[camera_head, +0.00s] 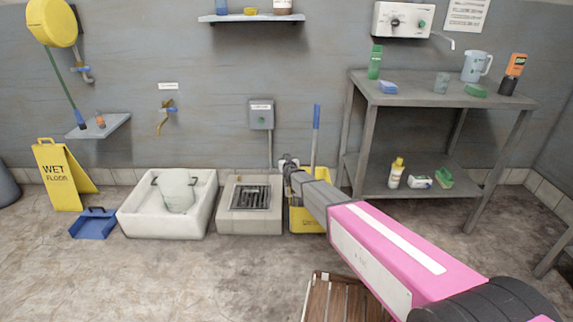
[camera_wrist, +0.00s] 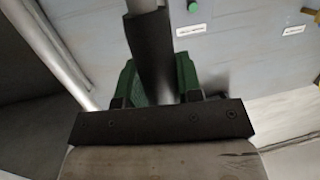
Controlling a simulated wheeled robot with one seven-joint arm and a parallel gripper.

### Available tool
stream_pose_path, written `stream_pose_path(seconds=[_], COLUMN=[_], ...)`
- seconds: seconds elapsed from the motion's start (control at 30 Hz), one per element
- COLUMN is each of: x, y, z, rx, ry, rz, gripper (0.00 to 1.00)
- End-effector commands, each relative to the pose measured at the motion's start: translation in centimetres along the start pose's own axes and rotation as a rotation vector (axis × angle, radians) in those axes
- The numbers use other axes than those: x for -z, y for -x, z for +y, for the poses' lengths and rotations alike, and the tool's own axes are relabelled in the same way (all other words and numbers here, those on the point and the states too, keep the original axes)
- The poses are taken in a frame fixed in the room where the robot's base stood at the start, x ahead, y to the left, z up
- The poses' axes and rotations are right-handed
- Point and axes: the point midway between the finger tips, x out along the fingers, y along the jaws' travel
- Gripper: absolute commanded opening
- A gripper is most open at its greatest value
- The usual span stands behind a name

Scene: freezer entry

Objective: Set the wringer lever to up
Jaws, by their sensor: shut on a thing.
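The yellow wringer bucket (camera_head: 308,217) stands on the floor against the back wall, partly hidden behind my arm. My gripper (camera_head: 288,163) is just above it, at its upper left. In the wrist view, my gripper (camera_wrist: 160,88) is shut, its green-padded fingers on either side of the dark grip of the wringer lever (camera_wrist: 148,50). The lever's grey rod runs out at the top of that view. In the head view the lever is too small and covered by my gripper for its angle to be told.
A floor drain block (camera_head: 250,203) and a white sink (camera_head: 168,203) stand left of the bucket. A blue-topped pole (camera_head: 316,130) rises behind my gripper. A metal table (camera_head: 430,98) stands to the right. A wooden slatted thing (camera_head: 345,298) lies in front, beside my arm.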

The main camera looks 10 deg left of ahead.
Motion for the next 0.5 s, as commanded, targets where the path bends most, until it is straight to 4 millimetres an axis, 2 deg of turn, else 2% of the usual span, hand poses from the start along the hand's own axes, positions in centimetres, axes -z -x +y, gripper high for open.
stream_pose_path(seconds=[0.5], x=[0.06], y=[-1.0], z=[0.14], rx=[0.001], ry=[-0.001], rz=[-0.034], gripper=[0.0])
